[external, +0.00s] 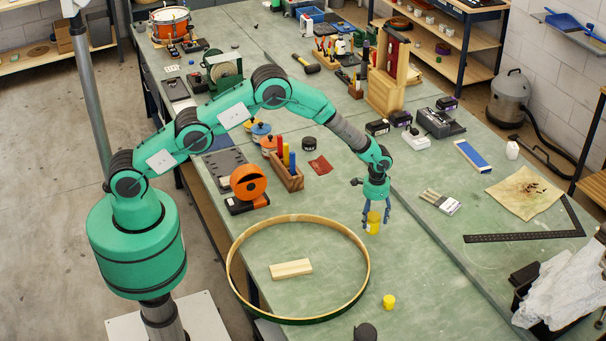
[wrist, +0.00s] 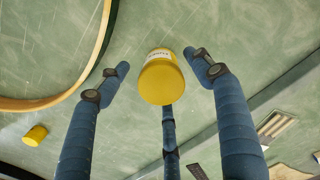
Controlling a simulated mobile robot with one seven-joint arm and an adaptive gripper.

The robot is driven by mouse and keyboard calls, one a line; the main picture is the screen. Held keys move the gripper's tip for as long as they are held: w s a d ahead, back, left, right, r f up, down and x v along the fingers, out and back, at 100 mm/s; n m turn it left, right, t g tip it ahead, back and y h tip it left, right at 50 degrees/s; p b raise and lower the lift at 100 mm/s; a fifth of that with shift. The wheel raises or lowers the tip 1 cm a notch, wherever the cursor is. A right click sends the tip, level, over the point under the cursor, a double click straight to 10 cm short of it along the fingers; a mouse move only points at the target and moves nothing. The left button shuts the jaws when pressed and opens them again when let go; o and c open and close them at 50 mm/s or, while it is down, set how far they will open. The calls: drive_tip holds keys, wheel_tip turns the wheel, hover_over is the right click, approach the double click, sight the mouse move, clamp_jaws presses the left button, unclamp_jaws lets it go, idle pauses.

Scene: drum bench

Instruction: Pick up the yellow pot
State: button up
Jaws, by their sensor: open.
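A yellow pot (external: 373,223) with a white label stands on the green bench (external: 420,265), just right of the big wooden hoop. In the wrist view the pot (wrist: 161,79) shows between my blue fingers. My gripper (external: 376,216) points down at the pot with its fingers spread. In the wrist view my gripper (wrist: 160,66) is open, with a gap on both sides of the pot. A third finger shows below the pot; whether it touches is unclear. A smaller yellow piece (external: 389,301) lies apart nearer the front, and also shows in the wrist view (wrist: 35,135).
The hoop (external: 368,265) lies left of the pot with a wood block (external: 290,269) inside it. Brushes (external: 440,201) and a black square (external: 525,235) lie to the right. A dark knob-like thing (external: 365,332) is at the front edge. The bench around the pot is mostly clear.

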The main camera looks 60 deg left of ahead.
idle(0.4)
drive_tip(key=c, duration=1.3)
drive_tip(key=shift+r, duration=0.1)
drive_tip(key=shift+r, duration=4.95)
